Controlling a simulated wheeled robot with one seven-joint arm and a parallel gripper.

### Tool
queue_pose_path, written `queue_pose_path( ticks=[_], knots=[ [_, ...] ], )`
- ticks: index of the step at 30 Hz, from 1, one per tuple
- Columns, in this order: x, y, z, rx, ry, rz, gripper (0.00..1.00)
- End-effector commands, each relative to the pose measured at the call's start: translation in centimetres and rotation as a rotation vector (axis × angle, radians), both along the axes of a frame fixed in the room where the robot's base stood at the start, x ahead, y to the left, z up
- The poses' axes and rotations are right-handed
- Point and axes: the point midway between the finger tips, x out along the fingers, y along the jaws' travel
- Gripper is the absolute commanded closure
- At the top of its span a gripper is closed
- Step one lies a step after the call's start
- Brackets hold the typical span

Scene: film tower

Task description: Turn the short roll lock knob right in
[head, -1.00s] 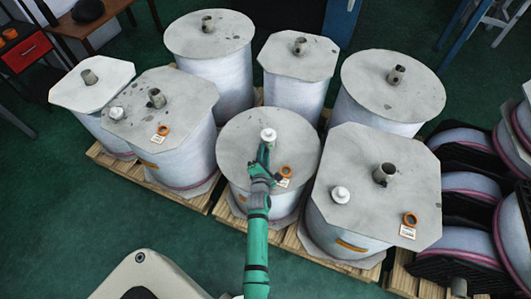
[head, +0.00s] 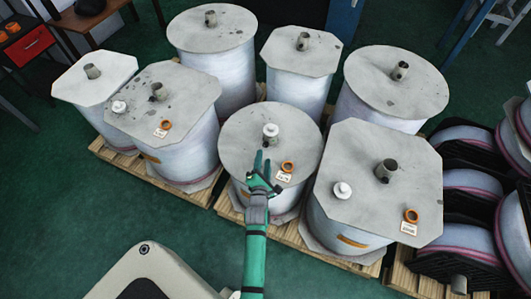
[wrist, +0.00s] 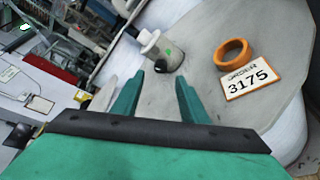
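The short roll with the round grey top (head: 240,140) stands in the middle of the front row. A grey post (wrist: 170,56) with a white flanged cap (head: 270,130) stands on its top. A small black knob (wrist: 161,69) sits low on the post's side, facing me; it also shows as a dark spot in the head view (head: 266,144). My gripper (head: 262,160) is open and empty, just in front of the post. In the wrist view its two green fingers (wrist: 159,78) are spread, with the knob beyond and between them, apparently apart from it.
Taller rolls stand behind. An octagonal-topped roll (head: 360,215) is close at right, another (head: 185,90) at left.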

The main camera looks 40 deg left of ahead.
Motion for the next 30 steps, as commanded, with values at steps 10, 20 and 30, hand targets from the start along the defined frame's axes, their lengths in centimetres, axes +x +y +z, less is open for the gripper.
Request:
queue_pose_path(
  ticks=[10, 20, 30],
  knots=[
    [-2.5, -2.0, 0.7, -0.001, 0.000, -0.004, 0.60],
    [-2.6, -2.0, 0.8, 0.000, 0.000, -0.004, 0.60],
    [-6.9, -9.7, 0.3, 0.278, 0.175, -0.164, 0.60]
  ],
)
